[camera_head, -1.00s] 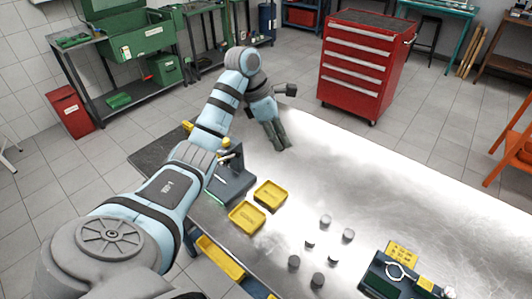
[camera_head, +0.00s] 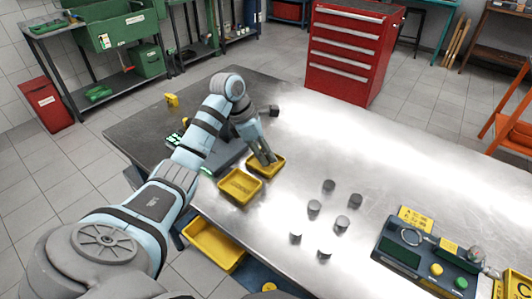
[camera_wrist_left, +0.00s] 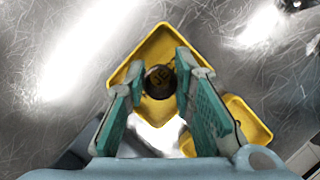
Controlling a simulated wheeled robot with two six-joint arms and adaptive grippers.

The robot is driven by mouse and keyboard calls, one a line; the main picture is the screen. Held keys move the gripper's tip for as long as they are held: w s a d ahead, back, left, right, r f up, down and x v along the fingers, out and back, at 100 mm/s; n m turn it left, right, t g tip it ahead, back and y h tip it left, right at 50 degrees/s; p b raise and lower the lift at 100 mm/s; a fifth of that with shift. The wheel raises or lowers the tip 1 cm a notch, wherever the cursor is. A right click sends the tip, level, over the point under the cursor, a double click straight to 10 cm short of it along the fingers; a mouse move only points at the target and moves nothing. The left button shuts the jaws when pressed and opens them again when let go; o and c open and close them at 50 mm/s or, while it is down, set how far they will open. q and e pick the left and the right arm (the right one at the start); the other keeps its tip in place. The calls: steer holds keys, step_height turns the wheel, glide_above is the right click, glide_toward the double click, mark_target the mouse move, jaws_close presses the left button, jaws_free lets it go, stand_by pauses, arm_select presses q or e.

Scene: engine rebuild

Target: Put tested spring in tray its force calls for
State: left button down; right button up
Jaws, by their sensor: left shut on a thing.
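My left gripper (camera_head: 266,158) is over the far yellow tray (camera_head: 267,173), pointing down. The far tray's rim (camera_wrist_left: 124,72) surrounds the spring in that view; I cannot tell whether the spring touches the tray floor. The near yellow tray (camera_head: 240,186) sits beside the far one and looks empty. It also shows in the left wrist view (camera_wrist_left: 243,114). My right gripper is out of view.
Several short grey cylinders (camera_head: 314,207) stand on the metal table right of the trays. A dark device with buttons (camera_head: 402,253) sits at the right. A grey-blue fixture (camera_head: 228,155) is left of the trays, partly behind my arm. A yellow bin (camera_head: 213,243) is below the table edge.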

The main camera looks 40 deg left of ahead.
arm_select(q)
steer(key=shift+s+f, duration=0.15)
steer(key=shift+f, duration=0.05)
steer(key=c, duration=1.4)
jaws_free()
steer(key=shift+o, duration=0.2)
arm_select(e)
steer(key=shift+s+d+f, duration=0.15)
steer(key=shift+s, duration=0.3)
arm_select(q)
steer(key=shift+r, duration=0.35)
steer(key=p+v, duration=0.4)
steer(key=v, duration=0.8)
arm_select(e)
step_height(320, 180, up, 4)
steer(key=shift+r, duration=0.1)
arm_select(q)
steer(key=shift+f, duration=0.1)
